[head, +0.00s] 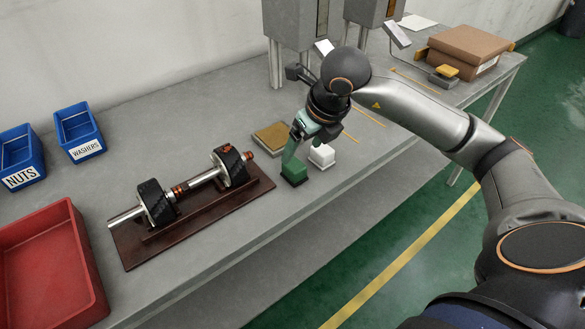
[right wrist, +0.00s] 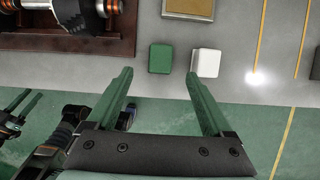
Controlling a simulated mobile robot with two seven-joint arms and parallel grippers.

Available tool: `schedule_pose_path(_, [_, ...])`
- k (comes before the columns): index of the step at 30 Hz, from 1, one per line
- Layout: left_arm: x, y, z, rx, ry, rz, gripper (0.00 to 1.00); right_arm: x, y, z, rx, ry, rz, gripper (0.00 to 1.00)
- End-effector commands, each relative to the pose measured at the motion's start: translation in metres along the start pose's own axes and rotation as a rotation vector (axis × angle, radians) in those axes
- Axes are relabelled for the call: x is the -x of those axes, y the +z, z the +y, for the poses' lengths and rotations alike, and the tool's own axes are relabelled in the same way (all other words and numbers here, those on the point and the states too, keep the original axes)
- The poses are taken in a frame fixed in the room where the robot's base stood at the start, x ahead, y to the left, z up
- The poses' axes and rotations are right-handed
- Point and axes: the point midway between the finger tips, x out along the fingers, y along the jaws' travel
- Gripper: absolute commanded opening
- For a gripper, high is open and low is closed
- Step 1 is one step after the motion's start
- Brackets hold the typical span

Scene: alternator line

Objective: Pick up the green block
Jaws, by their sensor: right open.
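The green block (head: 294,172) sits on the grey table near its front edge. A white block (head: 321,156) stands just to its right. My right gripper (head: 292,150) is above the green block, its fingers pointing down and partly overlapping it in the head view. In the right wrist view the green block (right wrist: 160,58) lies ahead between the two spread fingertips (right wrist: 159,72), with the white block (right wrist: 206,62) beside the right fingertip. The right gripper is open and empty. My left gripper (right wrist: 30,98) shows only at the left edge of the right wrist view, its fingers apart.
A brown stand (head: 194,217) with an alternator rotor lies left of the block. A tan-topped pad (head: 273,136) is behind it. A red bin (head: 50,262) and blue bins (head: 79,132) stand at left. Cardboard boxes (head: 468,48) lie at back right.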

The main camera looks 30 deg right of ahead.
Motion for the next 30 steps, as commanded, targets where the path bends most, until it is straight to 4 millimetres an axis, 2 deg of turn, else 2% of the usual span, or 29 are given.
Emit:
schedule_pose_path(3, [0.001,0.000,0.000,0.000,0.000,-0.002,0.50,-0.021,-0.001,0.001,0.001,0.004,0.004,0.85])
schedule_pose_path(11, [0.002,-0.001,0.001,0.000,0.001,-0.002,0.50,-0.043,0.000,0.001,0.001,0.005,0.001,0.85])
schedule_pose_path(19, [0.005,-0.005,0.001,0.000,0.001,-0.002,0.50,-0.082,-0.001,-0.001,0.001,0.006,0.002,0.85])
schedule_pose_path(23, [0.005,-0.005,0.001,0.000,0.001,-0.002,0.50,-0.090,-0.001,-0.001,0.002,0.005,0.000,0.85])
schedule_pose_path(29, [0.005,-0.005,0.001,0.000,0.001,-0.001,0.50,-0.090,-0.001,-0.002,0.003,0.005,-0.001,0.85])
schedule_pose_path(30, [0.005,-0.005,0.001,0.000,0.001,-0.001,0.50,-0.090,-0.001,-0.002,0.003,0.005,-0.001,0.82])
